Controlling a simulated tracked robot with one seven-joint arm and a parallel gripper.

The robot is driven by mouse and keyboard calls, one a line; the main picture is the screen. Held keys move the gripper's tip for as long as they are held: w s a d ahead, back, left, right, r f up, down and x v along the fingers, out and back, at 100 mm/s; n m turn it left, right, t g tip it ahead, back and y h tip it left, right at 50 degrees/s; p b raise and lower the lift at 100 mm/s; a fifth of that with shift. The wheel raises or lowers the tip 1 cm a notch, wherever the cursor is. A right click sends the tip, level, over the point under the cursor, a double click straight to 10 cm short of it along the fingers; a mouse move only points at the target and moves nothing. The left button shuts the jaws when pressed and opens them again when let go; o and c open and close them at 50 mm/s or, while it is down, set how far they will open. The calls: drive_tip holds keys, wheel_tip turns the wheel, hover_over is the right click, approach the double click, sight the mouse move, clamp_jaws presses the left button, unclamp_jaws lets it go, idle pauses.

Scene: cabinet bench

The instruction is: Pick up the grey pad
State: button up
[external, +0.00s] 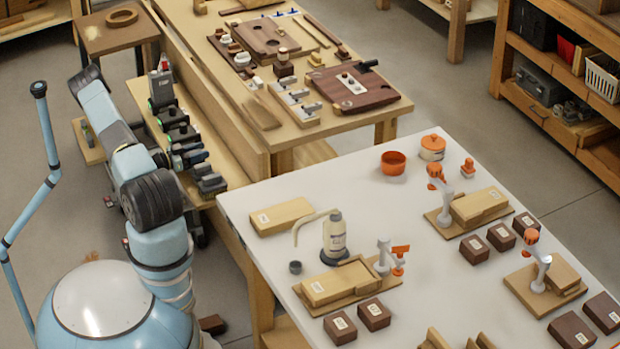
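No grey pad can be picked out with certainty. Several dark grey pieces (210,184) lie in a row on the low wooden shelf beside my arm, too small to name. My arm rises from its base at the lower left and reaches up and away along that shelf. Its far end is close to the shelf's upper end, and I cannot clearly separate my gripper from the dark hardware there. Whether it is open or holds anything does not show.
A white table (330,215) at the right carries wooden blocks, a pump bottle (336,236), an orange bowl (393,162) and stands with orange tops. A wooden bench (185,30) behind holds boards and small parts. Its edge runs beside the low shelf.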

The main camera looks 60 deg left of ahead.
clamp_jaws()
drive_tip(key=shift+r, duration=0.15)
